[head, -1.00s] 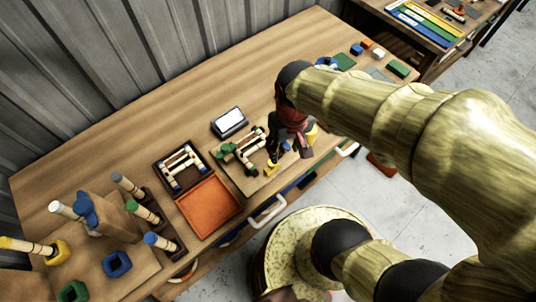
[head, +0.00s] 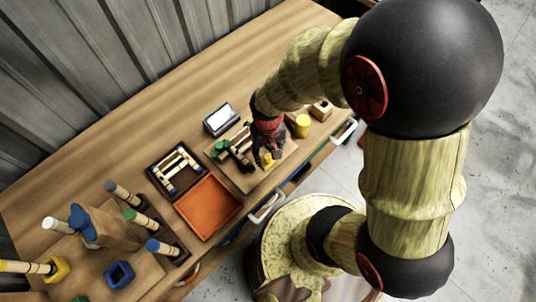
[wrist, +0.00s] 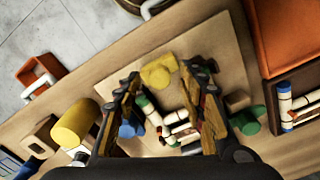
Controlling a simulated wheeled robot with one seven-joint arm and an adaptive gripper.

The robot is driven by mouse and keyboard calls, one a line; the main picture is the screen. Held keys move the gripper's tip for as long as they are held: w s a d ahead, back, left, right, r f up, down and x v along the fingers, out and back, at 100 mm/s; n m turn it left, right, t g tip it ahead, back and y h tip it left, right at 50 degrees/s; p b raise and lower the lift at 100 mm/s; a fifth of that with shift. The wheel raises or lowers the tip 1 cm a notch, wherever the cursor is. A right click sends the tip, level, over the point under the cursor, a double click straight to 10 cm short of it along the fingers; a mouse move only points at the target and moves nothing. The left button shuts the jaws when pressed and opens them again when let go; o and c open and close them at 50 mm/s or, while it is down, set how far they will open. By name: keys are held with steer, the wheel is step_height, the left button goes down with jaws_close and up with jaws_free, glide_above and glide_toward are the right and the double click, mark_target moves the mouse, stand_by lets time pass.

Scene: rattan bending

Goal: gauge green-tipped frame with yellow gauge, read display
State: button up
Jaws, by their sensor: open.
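My gripper (head: 268,152) is open, low over the wooden board (head: 247,180). In the wrist view a yellow piece (wrist: 158,72) lies between the spread fingertips of my gripper (wrist: 162,73). It also shows at my gripper in the head view (head: 265,159); I cannot tell whether it is the gauge. The green-tipped frame (wrist: 172,128) has pale rods with dark bands and lies on the board, partly hidden by my fingers. A yellow cylinder (head: 302,126) stands to the right of the board. The display (head: 220,119) stands behind the board, its screen pale and unreadable.
A dark tray (head: 175,171) with pale rods and an orange tray (head: 208,206) are left of the board. Several tipped rods stand in holders at the left. A holed wooden block (head: 321,109) is beyond the yellow cylinder. Bare tabletop runs along the back wall.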

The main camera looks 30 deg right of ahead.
steer(key=shift+f, duration=0.15)
steer(key=shift+c, duration=0.8)
jaws_close()
